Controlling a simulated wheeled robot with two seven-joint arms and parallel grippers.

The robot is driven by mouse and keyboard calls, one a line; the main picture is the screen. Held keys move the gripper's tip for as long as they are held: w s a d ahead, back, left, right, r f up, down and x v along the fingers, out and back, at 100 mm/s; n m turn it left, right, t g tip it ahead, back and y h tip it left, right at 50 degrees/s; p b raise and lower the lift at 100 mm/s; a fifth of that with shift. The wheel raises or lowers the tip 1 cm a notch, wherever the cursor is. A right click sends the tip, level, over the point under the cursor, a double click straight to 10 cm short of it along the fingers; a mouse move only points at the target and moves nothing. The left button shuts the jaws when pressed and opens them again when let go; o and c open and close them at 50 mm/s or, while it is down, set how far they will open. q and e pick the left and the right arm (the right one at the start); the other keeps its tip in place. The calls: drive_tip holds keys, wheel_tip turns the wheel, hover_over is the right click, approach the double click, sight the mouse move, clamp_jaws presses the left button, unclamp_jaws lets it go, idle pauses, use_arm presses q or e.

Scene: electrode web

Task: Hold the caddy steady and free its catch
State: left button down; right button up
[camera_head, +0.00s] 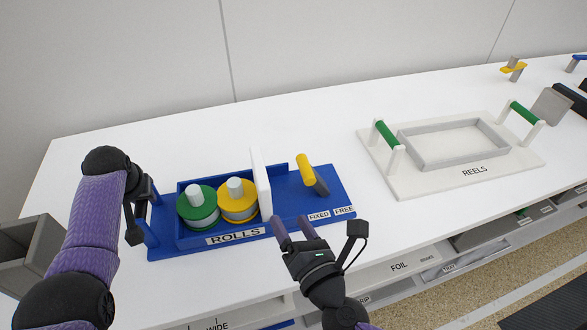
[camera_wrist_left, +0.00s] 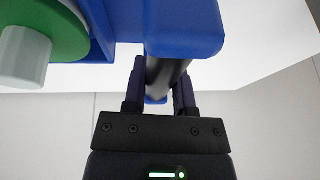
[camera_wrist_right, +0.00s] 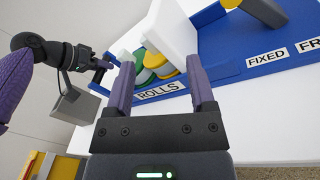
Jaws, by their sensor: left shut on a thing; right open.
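The blue caddy (camera_head: 163,240), labelled ROLLS, stands on the white table and holds a green roll (camera_head: 197,204) and a yellow roll (camera_head: 238,199), with an upright white plate (camera_head: 261,182) beside them. The catch, a lever with a yellow grip (camera_head: 304,168), leans toward the left on the caddy's right part, above the FIXED and FREE labels. My left gripper (camera_wrist_left: 160,85) is shut on the dark handle bar (camera_wrist_left: 168,73) at the caddy's left end. My right gripper (camera_head: 293,232) is open and empty in front of the caddy; the yellow grip also shows in the right wrist view (camera_wrist_right: 267,12).
A white board labelled REELS (camera_head: 400,188) with a grey frame and green-gripped handles lies to the right. A grey bin (camera_head: 25,250) stands off the table's left end. Labelled shelves run below the front edge. The table behind the caddy is clear.

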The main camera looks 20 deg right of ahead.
sight(309, 182)
drive_tip(key=w+d+f+n+h, duration=0.1)
drive_tip(key=w+d+f+h, duration=0.1)
drive_tip(key=d+h, duration=0.35)
drive_tip(key=w, duration=0.4)
drive_tip(key=w+d+y, duration=0.1)
drive_tip(key=w, duration=0.2)
drive_tip(key=w+d+y, duration=0.1)
drive_tip(key=w, duration=0.3)
drive_tip(key=shift+w+f, duration=0.15)
drive_tip(key=shift+w, duration=0.2)
drive_tip(key=shift+c, duration=0.3)
clamp_jaws()
drive_tip(key=shift+a, duration=0.1)
drive_tip(key=shift+a, duration=0.15)
